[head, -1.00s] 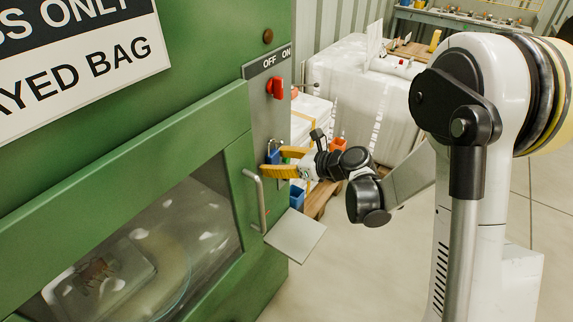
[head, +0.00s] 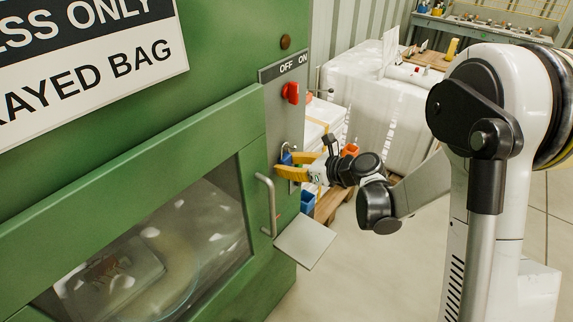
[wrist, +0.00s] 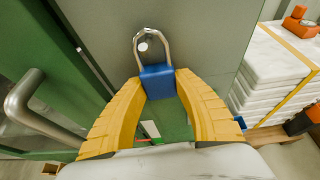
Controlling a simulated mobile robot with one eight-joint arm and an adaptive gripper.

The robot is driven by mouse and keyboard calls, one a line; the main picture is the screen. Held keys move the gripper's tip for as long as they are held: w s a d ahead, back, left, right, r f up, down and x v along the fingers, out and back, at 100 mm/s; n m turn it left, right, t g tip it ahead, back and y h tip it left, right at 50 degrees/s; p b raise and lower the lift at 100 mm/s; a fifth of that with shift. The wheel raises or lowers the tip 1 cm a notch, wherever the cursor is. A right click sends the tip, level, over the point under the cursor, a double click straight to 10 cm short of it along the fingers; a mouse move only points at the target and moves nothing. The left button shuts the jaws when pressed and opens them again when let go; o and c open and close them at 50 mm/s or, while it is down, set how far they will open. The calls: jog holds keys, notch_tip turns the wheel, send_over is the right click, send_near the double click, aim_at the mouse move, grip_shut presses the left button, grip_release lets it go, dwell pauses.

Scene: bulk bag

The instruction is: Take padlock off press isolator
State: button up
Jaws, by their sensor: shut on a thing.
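The blue padlock (wrist: 157,82) with a silver shackle is at the press's grey side panel, below the red isolator switch (head: 291,93) under the OFF ON label. Its shackle stands up around a small pale round spot on the panel; I cannot tell whether it still passes through a hasp. My gripper (wrist: 158,90) has its two yellow fingers shut on the sides of the padlock body. In the head view the padlock (head: 286,157) is partly hidden by the yellow fingers.
A metal door handle (head: 267,203) and a grey shelf plate (head: 305,243) stick out close by my gripper. A blue bin (head: 307,201), an orange item (head: 350,149) and white wrapped bulk stacks (head: 366,105) stand behind. The floor at the right is clear.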

jog(key=shift+r+p, duration=0.35)
jog(key=shift+r, duration=0.35)
jog(key=shift+d, duration=0.1)
jog(key=shift+f+v, duration=0.15)
jog(key=shift+v, duration=0.55)
jog(key=shift+f+v, duration=0.15)
jog(key=shift+v, duration=0.5)
jog(key=b, duration=0.1)
send_near(288, 163)
notch_tip(288, 163, down, 3)
jog(key=shift+s+r, duration=0.1)
grip_shut()
